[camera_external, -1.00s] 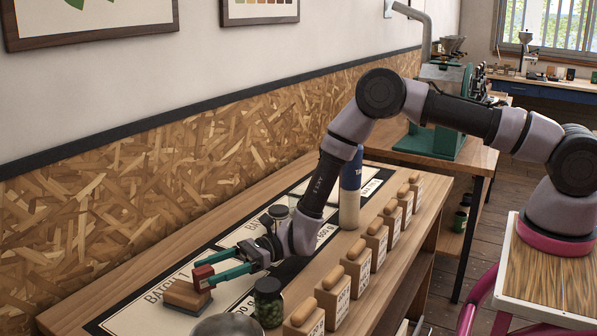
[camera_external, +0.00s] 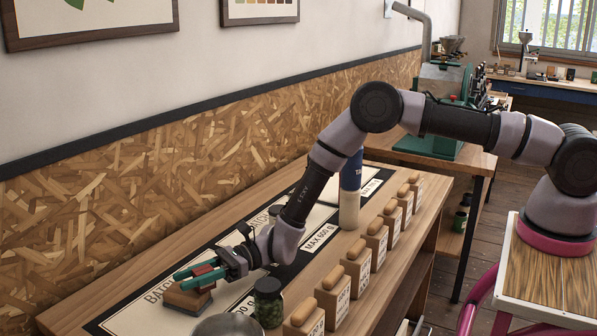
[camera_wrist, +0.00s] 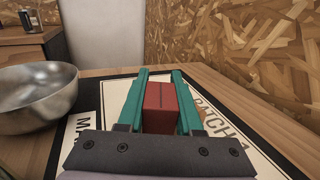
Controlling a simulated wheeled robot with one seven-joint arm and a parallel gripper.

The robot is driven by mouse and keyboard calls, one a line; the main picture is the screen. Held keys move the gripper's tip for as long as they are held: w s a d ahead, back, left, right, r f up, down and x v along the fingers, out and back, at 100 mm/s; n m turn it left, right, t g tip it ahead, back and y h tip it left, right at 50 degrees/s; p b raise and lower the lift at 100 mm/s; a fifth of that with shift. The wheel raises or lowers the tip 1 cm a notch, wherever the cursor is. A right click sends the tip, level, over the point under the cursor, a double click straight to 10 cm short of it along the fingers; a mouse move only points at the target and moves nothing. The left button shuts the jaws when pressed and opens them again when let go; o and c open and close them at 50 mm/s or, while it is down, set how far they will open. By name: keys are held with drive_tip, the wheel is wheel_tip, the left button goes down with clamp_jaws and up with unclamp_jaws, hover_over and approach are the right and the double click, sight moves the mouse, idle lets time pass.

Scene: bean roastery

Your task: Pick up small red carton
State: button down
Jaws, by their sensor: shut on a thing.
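The small red carton (camera_external: 203,270) is between the green fingers of my gripper (camera_external: 198,274). It also shows in the wrist view (camera_wrist: 160,103), with one finger (camera_wrist: 160,100) along each side. The gripper is shut on it. A brown wooden block (camera_external: 188,299) is directly under the carton and fingers on the bench. I cannot tell whether the carton still touches the block.
A jar with green contents (camera_external: 268,303) stands right of my gripper. A metal bowl (camera_external: 228,326) is in front; it also shows in the wrist view (camera_wrist: 38,95). Several wooden-topped boxes (camera_external: 333,296) line the bench's front edge. A blue-and-cream bottle (camera_external: 350,190) stands behind.

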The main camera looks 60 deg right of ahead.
wheel_tip(320, 180, up, 10)
drive_tip(key=f, duration=0.1)
hover_over(173, 295)
wheel_tip(173, 295, down, 5)
drive_tip(key=shift+r, duration=0.15)
drive_tip(key=shift+f, duration=2.05)
drive_tip(key=shift+f, duration=0.15)
drive_tip(key=c, duration=0.6)
unclamp_jaws()
